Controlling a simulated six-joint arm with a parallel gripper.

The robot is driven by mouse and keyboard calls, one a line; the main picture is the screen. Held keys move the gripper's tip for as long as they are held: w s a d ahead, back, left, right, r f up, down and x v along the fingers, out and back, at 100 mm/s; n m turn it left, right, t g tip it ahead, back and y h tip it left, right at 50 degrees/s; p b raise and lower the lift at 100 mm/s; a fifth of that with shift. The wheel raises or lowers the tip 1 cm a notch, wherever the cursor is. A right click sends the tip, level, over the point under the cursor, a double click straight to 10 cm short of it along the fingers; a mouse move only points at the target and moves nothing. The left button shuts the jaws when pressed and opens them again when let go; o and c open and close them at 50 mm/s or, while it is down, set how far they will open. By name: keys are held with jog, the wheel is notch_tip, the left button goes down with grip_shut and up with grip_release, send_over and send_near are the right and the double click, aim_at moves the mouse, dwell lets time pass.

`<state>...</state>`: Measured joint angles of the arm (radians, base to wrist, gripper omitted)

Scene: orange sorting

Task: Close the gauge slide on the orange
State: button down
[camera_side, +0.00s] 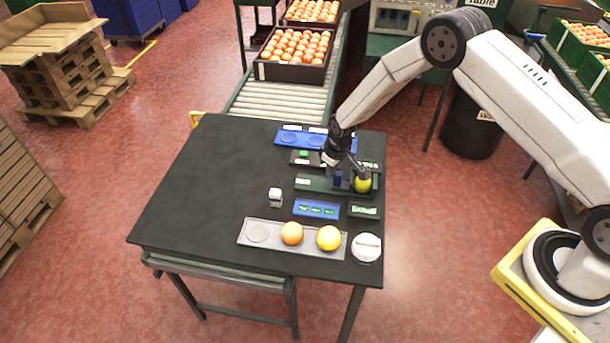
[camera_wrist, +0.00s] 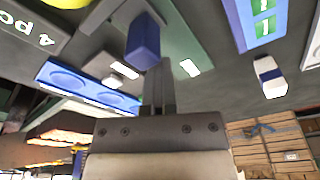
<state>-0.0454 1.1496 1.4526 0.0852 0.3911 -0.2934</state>
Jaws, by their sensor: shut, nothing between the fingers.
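The gauge is a dark green base (camera_side: 312,187) on the black table. A dark blue slide block (camera_side: 338,178) stands on it, and it also shows in the wrist view (camera_wrist: 143,42). A yellow-green fruit (camera_side: 363,184) sits at the gauge's right end, apart from the slide; only its edge shows in the wrist view (camera_wrist: 66,3). My gripper (camera_side: 357,166) is shut and empty, low over the gauge. In the wrist view its fingers (camera_wrist: 158,72) are together close beside the slide. I cannot tell whether they touch it.
A grey tray (camera_side: 275,244) at the front holds an orange (camera_side: 291,233) and a yellow fruit (camera_side: 328,238). A white round device (camera_side: 367,248) stands right of it. A blue tray (camera_side: 286,133) lies behind the gauge. A small white block (camera_side: 275,197) stands left; the table's left side is clear.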

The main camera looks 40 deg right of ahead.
jog(key=shift+f, duration=0.15)
jog(key=shift+w+a, duration=0.65)
jog(key=shift+a, duration=0.05)
dwell(0.3)
notch_tip(320, 180, up, 8)
dwell(1.2)
dwell(0.4)
